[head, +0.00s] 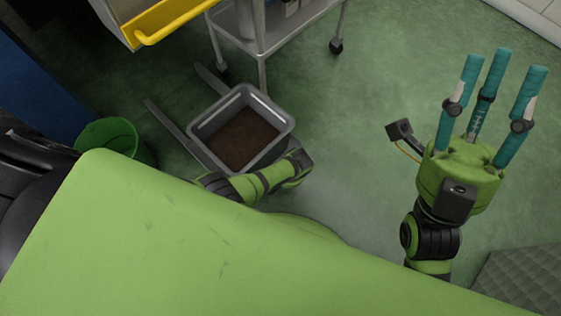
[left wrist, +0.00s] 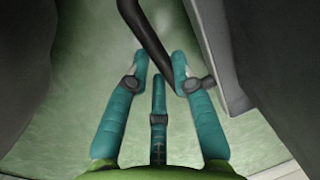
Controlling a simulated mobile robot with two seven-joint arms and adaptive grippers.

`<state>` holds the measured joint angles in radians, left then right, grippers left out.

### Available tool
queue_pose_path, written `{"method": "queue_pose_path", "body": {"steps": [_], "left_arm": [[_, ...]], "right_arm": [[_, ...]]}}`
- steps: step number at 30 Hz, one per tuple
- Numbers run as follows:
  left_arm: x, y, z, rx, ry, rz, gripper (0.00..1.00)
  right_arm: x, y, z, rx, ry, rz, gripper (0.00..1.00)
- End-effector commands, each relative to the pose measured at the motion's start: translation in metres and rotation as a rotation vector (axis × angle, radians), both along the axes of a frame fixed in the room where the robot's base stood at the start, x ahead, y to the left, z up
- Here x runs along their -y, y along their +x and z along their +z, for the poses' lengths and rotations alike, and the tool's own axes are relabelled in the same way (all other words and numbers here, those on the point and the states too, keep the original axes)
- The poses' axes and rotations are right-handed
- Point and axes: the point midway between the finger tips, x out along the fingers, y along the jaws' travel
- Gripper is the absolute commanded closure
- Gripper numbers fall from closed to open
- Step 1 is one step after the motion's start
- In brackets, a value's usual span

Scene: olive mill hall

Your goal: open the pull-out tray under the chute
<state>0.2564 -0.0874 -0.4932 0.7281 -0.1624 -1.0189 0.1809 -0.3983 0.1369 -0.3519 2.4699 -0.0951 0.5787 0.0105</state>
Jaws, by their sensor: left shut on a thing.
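A grey rectangular tray (head: 195,135) with dark brown matter inside shows in the head view, left of centre. My left arm crosses its near right edge there, and the left fingers are hidden. In the left wrist view my left gripper (left wrist: 160,76) is shut on a dark bar-like handle (left wrist: 149,32), which runs down between the teal fingers. I cannot see where the handle joins the tray. My right gripper (head: 504,62) is held out at the right of the head view, its three teal fingers spread and empty. I cannot make out the chute.
Flat grey rails (head: 172,128) lie beside the tray. A wheeled metal trolley (head: 285,32) stands behind it, a yellow handle (head: 190,22) is at the upper left, and a green bucket (head: 112,134) stands left. Open green floor (head: 365,110) lies right of the tray.

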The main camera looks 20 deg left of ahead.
Motion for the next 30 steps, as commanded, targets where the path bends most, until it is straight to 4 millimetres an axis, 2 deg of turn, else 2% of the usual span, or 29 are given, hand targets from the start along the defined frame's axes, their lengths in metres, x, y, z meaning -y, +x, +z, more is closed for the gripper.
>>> {"method": "queue_pose_path", "body": {"steps": [14,15,16,30], "left_arm": [[0.0048,-0.0015,-0.0004,0.001,-0.002,0.000,1.00],[0.0048,-0.0015,-0.0004,0.001,-0.002,0.000,0.60],[0.0047,-0.0015,-0.0004,0.001,-0.002,0.000,0.51],[0.0048,-0.0019,0.0036,0.001,0.000,0.000,0.51]], "right_arm": [[-0.0012,0.0001,-0.0008,-0.008,-0.003,0.003,0.60],[-0.0013,0.0001,-0.0010,-0.008,-0.003,0.004,0.60],[-0.0014,0.0001,-0.0010,-0.008,-0.003,0.004,0.60],[-0.0020,0.0005,-0.0029,-0.014,-0.007,0.007,0.60]]}}
